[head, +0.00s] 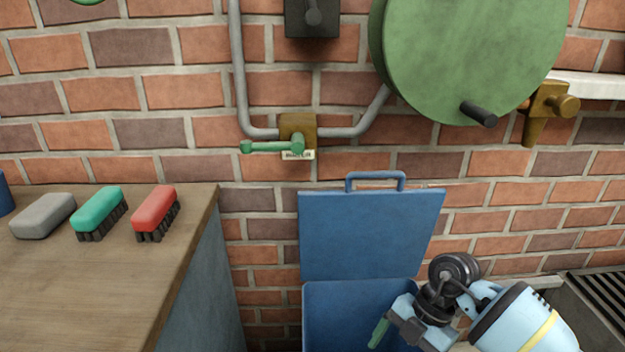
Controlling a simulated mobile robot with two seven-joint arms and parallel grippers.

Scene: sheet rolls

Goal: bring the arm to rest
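My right arm (520,325) comes in from the lower right, light blue with a yellow band and a dark wrist joint. Its gripper (392,330) is low in the view, over the front right of a blue bin (335,312). A slim green piece (378,334) shows at the gripper's left end; I cannot tell whether it is held or part of the finger. The finger gap is not clear. My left arm and gripper are not in view.
The bin's blue lid (370,235) stands open against the brick wall. A wooden counter (90,285) at left bears a grey block (43,216), a green brush (98,209) and a red brush (155,210). A large green disc (470,50), pipes and a green-levered valve (297,140) are on the wall.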

